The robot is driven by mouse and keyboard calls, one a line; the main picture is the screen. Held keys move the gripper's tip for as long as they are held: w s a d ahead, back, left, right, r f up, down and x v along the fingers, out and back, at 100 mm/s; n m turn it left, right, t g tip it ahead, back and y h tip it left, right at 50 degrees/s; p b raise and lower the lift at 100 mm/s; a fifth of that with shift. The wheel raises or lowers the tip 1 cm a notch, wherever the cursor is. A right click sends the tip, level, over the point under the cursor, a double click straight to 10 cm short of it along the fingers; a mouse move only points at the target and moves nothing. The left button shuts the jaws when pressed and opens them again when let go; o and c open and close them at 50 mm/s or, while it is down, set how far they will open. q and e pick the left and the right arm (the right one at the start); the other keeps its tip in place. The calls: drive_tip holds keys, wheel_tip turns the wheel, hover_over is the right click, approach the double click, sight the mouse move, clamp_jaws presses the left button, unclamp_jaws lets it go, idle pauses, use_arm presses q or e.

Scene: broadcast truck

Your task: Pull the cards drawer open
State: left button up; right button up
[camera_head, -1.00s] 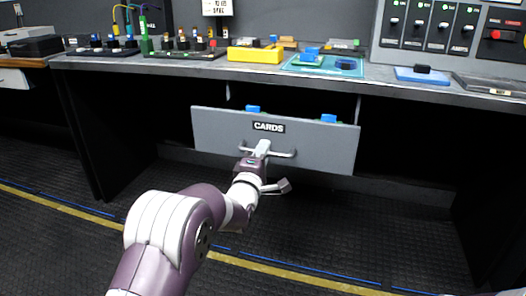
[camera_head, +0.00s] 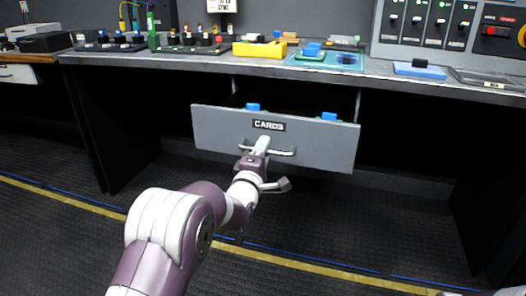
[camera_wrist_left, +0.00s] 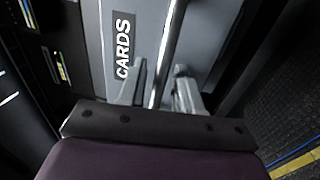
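The cards drawer (camera_head: 220,130) is a grey drawer under the counter, labelled CARDS, and it stands partly open. The label also shows in the wrist view (camera_wrist_left: 123,45). A bar handle (camera_head: 284,152) runs across its front. My left gripper (camera_head: 261,145) is at the handle, near its middle. My right gripper is not in view.
The counter (camera_head: 200,66) above holds a yellow box (camera_head: 260,49), a teal tray (camera_head: 300,62), a blue pad (camera_head: 420,70) and switch panels. Its dark side walls stand left and right of the drawer. The floor (camera_head: 330,220) in front is clear.

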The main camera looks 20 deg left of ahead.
use_arm(q)
drive_tip(key=shift+s, duration=0.1)
drive_tip(key=s+f+p, duration=0.2)
drive_tip(key=s+p, duration=0.2)
drive_tip(key=s, duration=0.8)
drive_tip(key=shift+s+a+f, duration=0.15)
drive_tip(key=shift+a+f, duration=0.05)
drive_tip(key=shift+a, duration=0.05)
